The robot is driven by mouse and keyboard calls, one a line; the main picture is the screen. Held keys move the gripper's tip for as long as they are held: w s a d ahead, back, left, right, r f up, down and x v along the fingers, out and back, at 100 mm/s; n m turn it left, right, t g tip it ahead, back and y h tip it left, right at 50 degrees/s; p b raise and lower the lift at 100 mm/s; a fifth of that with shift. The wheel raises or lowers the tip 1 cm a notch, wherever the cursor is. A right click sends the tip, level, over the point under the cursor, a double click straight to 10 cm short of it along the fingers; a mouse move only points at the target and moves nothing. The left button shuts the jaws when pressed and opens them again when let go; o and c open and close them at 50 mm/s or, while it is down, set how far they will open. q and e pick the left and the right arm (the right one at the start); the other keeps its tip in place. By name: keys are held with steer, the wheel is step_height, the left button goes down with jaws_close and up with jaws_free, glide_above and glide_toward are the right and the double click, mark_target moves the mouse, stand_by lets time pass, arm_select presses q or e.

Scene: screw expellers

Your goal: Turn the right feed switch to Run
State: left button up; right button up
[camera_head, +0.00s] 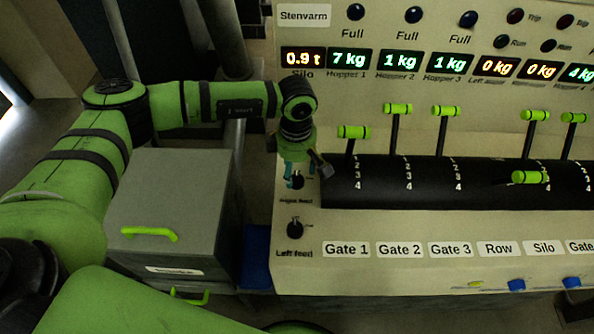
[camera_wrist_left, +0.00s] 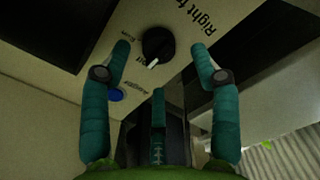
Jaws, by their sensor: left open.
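The right feed switch is a round black knob with a white pointer mark. It shows in the left wrist view (camera_wrist_left: 157,42), with small markings around it and a "Right f..." label beside it. The pointer slants toward the bottom of that view; I cannot tell surely which marking it meets. My left gripper (camera_wrist_left: 160,48) is open, with teal fingers on either side of the knob and visible gaps to it. In the head view my left gripper (camera_head: 294,178) is at the panel's left edge, partly covering the switch. My right gripper is not in view.
The left feed knob (camera_head: 295,229) sits just below on the panel. Green-handled gate levers (camera_head: 354,132) stand to the right along a black drum. A grey box (camera_head: 165,200) with a green handle stands left of the panel.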

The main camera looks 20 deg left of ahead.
mark_target(296, 177)
arm_select(q)
steer(key=shift+f+p, duration=0.45)
steer(key=shift+f, duration=1.35)
steer(key=shift+c, duration=0.4)
steer(key=c, duration=1.1)
